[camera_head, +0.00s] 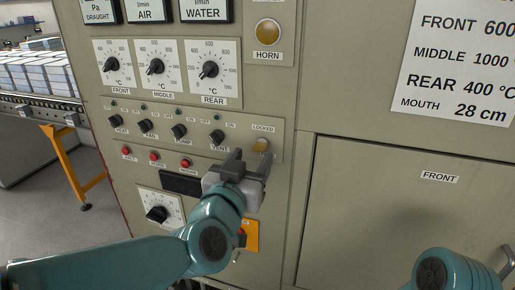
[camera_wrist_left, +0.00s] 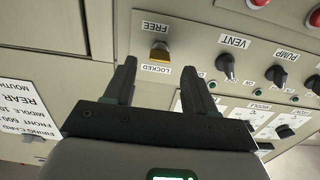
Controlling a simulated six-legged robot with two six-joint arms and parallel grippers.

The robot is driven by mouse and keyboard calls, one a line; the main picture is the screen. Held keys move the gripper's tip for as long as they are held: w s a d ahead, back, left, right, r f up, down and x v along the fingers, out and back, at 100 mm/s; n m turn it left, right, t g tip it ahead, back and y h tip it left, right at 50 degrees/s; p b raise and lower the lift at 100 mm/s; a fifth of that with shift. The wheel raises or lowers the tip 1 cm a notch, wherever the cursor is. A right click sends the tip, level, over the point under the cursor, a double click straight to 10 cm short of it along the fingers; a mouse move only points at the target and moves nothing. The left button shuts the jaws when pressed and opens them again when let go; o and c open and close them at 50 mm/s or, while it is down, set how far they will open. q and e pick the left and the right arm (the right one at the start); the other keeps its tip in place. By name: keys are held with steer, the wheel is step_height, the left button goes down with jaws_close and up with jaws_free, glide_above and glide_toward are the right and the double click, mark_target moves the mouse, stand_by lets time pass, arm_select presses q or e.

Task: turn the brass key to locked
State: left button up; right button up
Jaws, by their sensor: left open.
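The brass key (camera_head: 261,146) sits on the grey control panel under the LOCKED label, to the right of the VENT knob. In the left wrist view the panel appears upside down, with the brass key (camera_wrist_left: 160,53) between the FREE label and the LOCKED label. Which label it points to is not clear. My left gripper (camera_head: 251,162) is open just below and in front of the key in the head view. In the left wrist view its two fingers (camera_wrist_left: 158,75) stand apart, with the key showing beyond and between their tips. No contact shows. My right gripper is out of view.
The VENT knob (camera_head: 217,137) and other black knobs lie left of the key, with red buttons (camera_head: 155,156) below. The amber HORN button (camera_head: 268,32) is above. A FRONT panel (camera_head: 410,205) with a handle is at right. My right arm shows at the bottom right.

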mark_target(257, 150)
arm_select(q)
steer(key=x, duration=0.4)
steer(key=shift+w+d+p, duration=0.1)
steer(key=shift+p, duration=0.2)
jaws_close()
